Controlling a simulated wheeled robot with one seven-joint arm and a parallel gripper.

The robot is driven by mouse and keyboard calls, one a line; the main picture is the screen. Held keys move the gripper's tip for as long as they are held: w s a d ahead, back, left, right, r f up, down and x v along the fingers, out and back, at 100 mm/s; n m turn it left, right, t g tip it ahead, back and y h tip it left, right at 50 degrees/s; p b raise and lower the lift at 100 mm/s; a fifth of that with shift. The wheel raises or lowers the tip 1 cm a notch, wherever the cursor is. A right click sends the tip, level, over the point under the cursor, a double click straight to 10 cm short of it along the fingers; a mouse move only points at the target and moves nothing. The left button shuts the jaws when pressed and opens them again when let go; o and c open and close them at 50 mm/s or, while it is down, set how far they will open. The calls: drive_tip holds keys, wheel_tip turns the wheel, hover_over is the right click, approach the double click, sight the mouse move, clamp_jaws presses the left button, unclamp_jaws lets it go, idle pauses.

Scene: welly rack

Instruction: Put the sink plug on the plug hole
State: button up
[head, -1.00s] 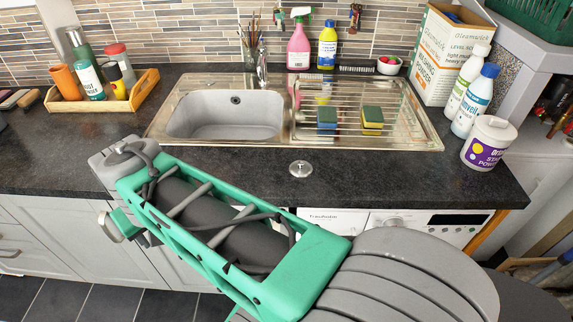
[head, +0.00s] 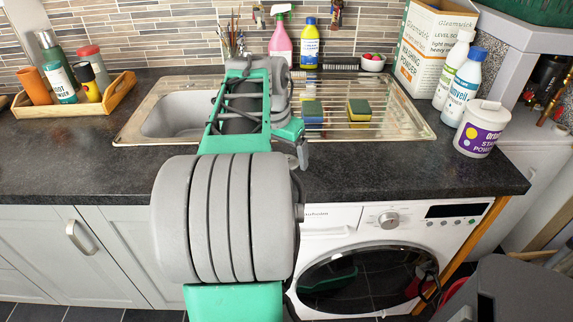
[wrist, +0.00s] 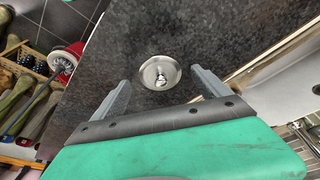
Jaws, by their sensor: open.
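The sink plug (wrist: 160,73) is a round metal disc with a small knob, lying on the dark worktop in the wrist view. My gripper (wrist: 160,90) is open and empty, with one finger to each side of the plug. I cannot tell how high the fingers are above the worktop.
A purple-labelled tub (head: 480,130) and bottles stand at the right. A wooden tray (head: 112,97) of bottles stands at the left. The front worktop (head: 400,175) is clear.

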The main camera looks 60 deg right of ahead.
drive_tip(key=shift+d+f, duration=0.1)
drive_tip(key=shift+f, duration=0.15)
drive_tip(key=shift+r, duration=0.1)
drive_tip(key=c, duration=1.6)
